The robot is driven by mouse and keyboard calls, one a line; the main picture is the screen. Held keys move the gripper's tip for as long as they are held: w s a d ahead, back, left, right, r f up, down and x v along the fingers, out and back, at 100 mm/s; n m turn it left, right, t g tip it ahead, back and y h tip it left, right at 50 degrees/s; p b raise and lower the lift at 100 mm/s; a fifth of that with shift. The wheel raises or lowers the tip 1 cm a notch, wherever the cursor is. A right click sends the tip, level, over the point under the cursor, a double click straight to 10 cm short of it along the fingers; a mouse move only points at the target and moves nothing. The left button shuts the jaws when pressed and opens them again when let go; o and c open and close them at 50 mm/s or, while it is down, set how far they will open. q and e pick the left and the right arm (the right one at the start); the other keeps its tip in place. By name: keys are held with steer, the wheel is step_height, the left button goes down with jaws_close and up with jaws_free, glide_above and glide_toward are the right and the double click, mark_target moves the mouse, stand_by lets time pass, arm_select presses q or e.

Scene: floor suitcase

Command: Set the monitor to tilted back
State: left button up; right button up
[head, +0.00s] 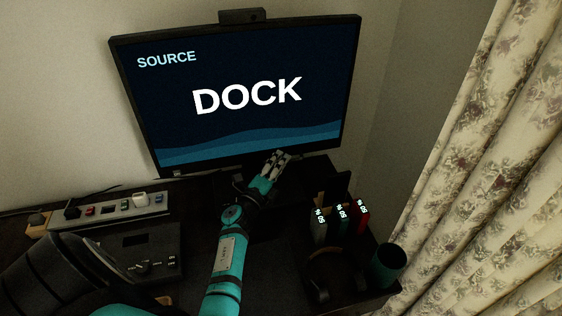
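The monitor (240,130) stands at the back of the desk, against the wall side, with a dark blue screen reading "SOURCE DOCK". From this one view I cannot tell how far its screen leans. My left gripper (281,158) is at the lower edge of the monitor, right of its middle, and overlaps that edge in the picture. I cannot tell whether it touches the monitor. Its fingers are small and partly hidden, so their opening is unclear. The monitor's stand is mostly dark and hidden behind my arm. My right gripper is not in view.
A small dark box (242,16) sits on the monitor's top edge. A power strip (110,208) and a dark switch box (140,254) are at left. A curtain (490,170) hangs far right.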

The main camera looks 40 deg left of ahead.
arm_select(q)
steer(key=shift+w, duration=0.35)
jaws_close()
stand_by(0.3)
